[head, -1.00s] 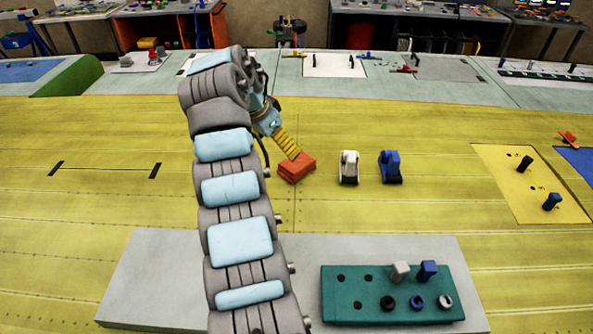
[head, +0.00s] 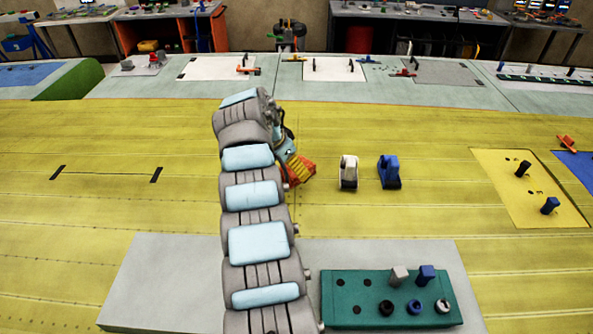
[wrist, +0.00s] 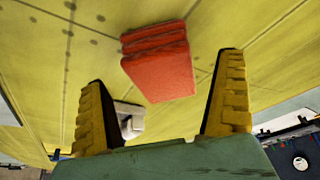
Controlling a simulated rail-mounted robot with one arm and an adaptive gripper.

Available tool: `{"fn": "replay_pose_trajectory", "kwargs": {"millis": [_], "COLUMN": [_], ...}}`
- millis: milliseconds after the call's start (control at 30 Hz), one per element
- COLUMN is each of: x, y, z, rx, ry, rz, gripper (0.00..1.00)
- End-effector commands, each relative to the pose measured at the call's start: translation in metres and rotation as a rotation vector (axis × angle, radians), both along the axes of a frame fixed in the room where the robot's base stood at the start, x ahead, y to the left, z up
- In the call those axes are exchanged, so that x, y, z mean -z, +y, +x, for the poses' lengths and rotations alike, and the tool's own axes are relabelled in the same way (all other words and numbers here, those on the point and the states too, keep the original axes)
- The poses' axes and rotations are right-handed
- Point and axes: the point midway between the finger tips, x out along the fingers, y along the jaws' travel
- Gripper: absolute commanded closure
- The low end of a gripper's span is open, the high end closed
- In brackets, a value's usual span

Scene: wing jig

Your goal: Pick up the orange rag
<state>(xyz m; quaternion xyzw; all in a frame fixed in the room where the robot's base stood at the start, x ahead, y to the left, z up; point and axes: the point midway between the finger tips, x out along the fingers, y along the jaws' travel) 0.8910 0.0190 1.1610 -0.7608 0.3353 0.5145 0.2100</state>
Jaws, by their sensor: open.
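The orange rag (head: 308,164) is a folded, block-like stack lying on the yellow wing surface in the head view, partly hidden behind my gripper. In the wrist view the rag (wrist: 160,62) shows red-orange with folded layers, ahead of and between the two yellow fingers. My gripper (wrist: 163,88) is open and empty, its fingers spread wider than the rag. In the head view my gripper (head: 300,173) overlaps the rag; whether it touches cannot be told there.
A white tool (head: 348,172) and a blue tool (head: 389,171) stand right of the rag. A green block (head: 360,312) with pegs and holes sits on the grey panel at the front. The wing surface left of my arm is mostly clear.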

Motion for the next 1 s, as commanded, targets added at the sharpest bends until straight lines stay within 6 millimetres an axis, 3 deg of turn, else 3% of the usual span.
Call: {"fn": "replay_pose_trajectory", "kwargs": {"millis": [400,833,867,1000], "x": [0.021,0.025,0.025,0.025], "y": [-0.006,-0.008,-0.008,-0.008], "z": [0.006,0.008,0.008,0.007], "rx": [-0.001,0.000,0.000,0.000], "ry": [0.002,0.000,0.000,-0.001], "rz": [0.000,0.001,0.001,0.001], "gripper": [0.00,0.00,0.03,0.43]}}
